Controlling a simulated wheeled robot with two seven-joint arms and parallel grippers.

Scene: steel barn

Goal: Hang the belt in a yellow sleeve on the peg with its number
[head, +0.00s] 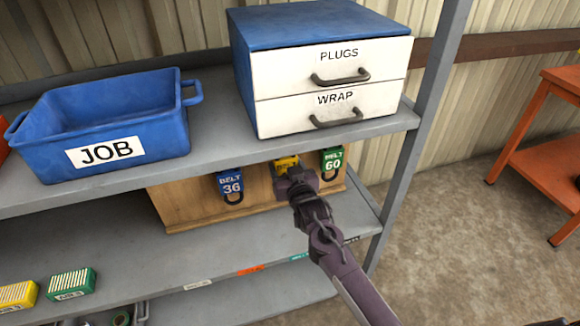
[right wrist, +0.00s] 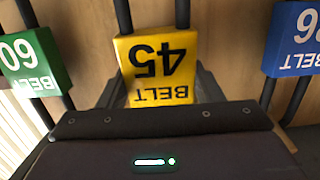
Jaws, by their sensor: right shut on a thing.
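The yellow sleeve (head: 286,164) reads BELT 45 and shows upside down in the right wrist view (right wrist: 156,66). Black belt strands (right wrist: 183,14) run out of it. My right gripper (head: 297,185) is shut on the yellow-sleeved belt, in front of the wooden board (head: 180,205) under the upper shelf. Its fingers lie on both sides of the sleeve. A blue BELT 36 sleeve (head: 230,187) is to its left in the head view, and a green BELT 60 sleeve (head: 332,160) to its right. The pegs and their numbers are hidden. My left gripper is not in view.
The upper shelf (head: 215,150) carries a blue JOB bin (head: 165,125) and a PLUGS and WRAP drawer unit (head: 290,70). It roofs the board closely. A grey post (head: 408,160) stands at the right. Yellow (head: 18,294) and green (head: 72,283) items lie on the lower left.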

